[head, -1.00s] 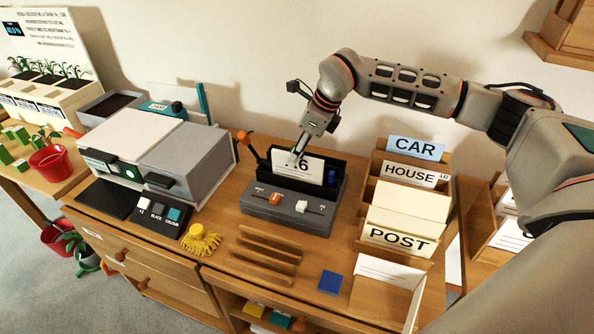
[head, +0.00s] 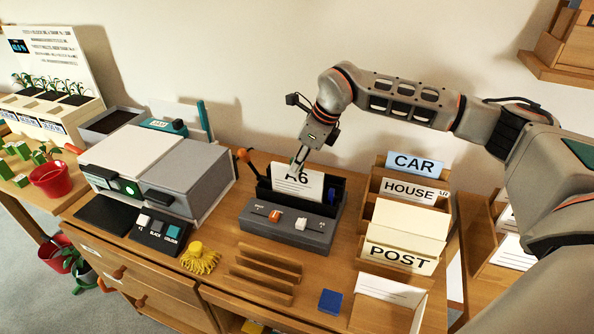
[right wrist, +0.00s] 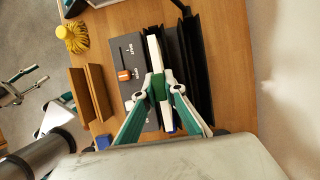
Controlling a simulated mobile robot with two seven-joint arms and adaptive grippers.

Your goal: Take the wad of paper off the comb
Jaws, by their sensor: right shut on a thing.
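The wad of paper (head: 300,188) is a white pad marked A6. It stands upright in the dark slot at the back of the grey comb unit (head: 262,226), which has an orange and a white slider. My right gripper (head: 298,164) reaches down from above and is shut on the wad's upper edge. In the right wrist view its green-padded fingers (right wrist: 159,88) pinch the white wad (right wrist: 153,54) from both sides. The wad's lower edge is hidden, so whether it is clear of the comb cannot be told. Part of my left gripper seems to show at the right wrist view's left edge.
A card rack (head: 398,217) with CAR, HOUSE and POST labels stands close on the right. A grey machine (head: 190,178) is on the left. A yellow tasselled thing (head: 199,258), a slotted wooden stand (head: 265,272) and a blue block (head: 330,301) lie in front.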

